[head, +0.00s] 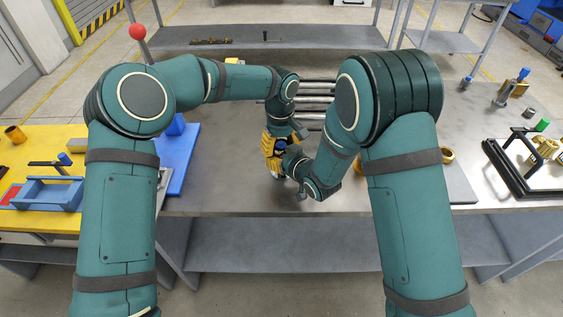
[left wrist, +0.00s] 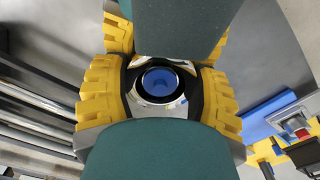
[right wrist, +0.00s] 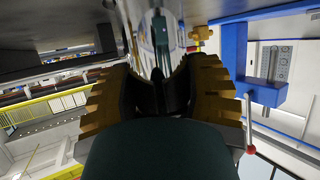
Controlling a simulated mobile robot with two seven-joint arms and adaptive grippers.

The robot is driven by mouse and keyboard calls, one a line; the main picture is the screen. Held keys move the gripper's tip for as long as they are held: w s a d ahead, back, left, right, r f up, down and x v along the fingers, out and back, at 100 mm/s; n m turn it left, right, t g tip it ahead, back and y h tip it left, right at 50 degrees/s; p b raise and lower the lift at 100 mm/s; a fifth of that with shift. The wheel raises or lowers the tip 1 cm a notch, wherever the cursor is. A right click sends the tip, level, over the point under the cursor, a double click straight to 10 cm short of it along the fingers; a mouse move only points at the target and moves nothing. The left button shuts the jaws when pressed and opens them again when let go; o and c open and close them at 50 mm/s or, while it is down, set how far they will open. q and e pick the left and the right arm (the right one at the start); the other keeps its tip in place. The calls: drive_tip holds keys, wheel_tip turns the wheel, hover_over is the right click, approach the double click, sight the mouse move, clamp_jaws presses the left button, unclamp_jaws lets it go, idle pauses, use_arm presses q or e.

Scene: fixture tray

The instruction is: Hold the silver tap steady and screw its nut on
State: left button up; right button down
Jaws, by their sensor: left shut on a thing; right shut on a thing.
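My left gripper (left wrist: 158,88) points down at the table's middle, its yellow fingers shut around a round silver part. This looks like the nut (left wrist: 170,108), seen end-on with a dark ring and a blue centre. My right gripper (right wrist: 157,88) comes in from the side, low and close to the left one, shut on a shiny upright silver body, apparently the silver tap (right wrist: 155,35). In the head view the two grippers (head: 272,150) meet and hide most of both parts. I cannot tell how far the nut sits on the thread.
Several metal rods (head: 317,92) lie behind the grippers. A blue board (head: 178,158) and a yellow table (head: 30,218) with a blue tray (head: 48,195) are at left. A black frame (head: 515,170) is at right. The front middle of the grey table (head: 225,190) is clear.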

use_arm(q)
drive_tip(key=o, duration=1.3)
drive_tip(key=shift+r, duration=2.3)
drive_tip(key=shift+c, duration=0.2)
drive_tip(key=shift+r+n, duration=1.7)
